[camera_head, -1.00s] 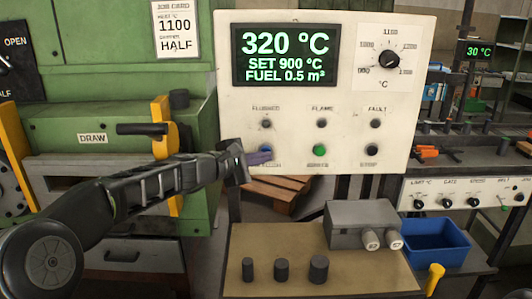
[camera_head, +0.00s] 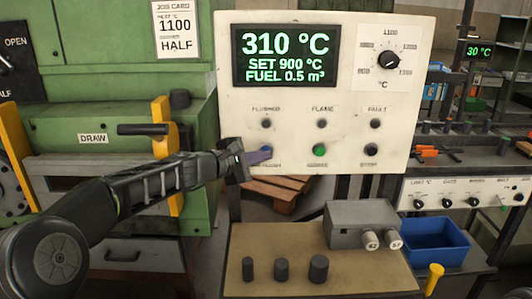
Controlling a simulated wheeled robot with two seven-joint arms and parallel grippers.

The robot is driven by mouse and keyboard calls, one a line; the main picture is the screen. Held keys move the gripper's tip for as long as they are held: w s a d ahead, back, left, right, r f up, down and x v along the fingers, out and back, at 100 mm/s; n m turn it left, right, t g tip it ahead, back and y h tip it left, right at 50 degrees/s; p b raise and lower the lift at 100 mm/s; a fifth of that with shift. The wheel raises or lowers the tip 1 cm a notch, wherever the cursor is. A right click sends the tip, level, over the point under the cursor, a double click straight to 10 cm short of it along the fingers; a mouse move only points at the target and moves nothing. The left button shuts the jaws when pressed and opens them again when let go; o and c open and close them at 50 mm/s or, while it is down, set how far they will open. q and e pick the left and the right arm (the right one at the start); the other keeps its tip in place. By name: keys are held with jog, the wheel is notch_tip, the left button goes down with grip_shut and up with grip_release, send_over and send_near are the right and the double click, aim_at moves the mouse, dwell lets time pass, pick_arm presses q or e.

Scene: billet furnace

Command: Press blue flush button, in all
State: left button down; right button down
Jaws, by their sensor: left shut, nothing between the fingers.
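The blue flush button (camera_head: 265,149) sits at the lower left of the white control panel (camera_head: 400,100), with its label partly covered below it. My left gripper (camera_head: 268,156) is shut and empty, with its purple-grey fingertips at the lower edge of the button. I cannot tell whether the tips touch it. The panel display (camera_head: 286,55) reads 310 °C, SET 900 °C, FUEL 0.5 m³. The lamp under the FLUSHED label (camera_head: 265,123) is dark. My right gripper is not in view.
A green button (camera_head: 319,150) and a black button (camera_head: 370,150) are in the same row, with a dial (camera_head: 389,60) above. Below, a bench (camera_head: 250,240) carries dark cylinders and a grey box (camera_head: 355,225). A blue bin (camera_head: 436,245) stands at right.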

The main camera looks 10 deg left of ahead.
pick_arm(q)
jog(key=shift+s+f, duration=0.1)
jog(key=shift+s+d+b, duration=0.2)
jog(key=shift+s+b, duration=0.45)
jog(key=shift+b, duration=0.05)
jog(key=shift+s, duration=0.1)
jog(key=s+b, duration=0.1)
jog(key=s, duration=0.1)
jog(key=s+d+b, duration=0.1)
jog(key=s+b, duration=0.1)
jog(key=shift+s+d, duration=0.1)
jog(key=shift+s, duration=0.25)
dwell(0.7)
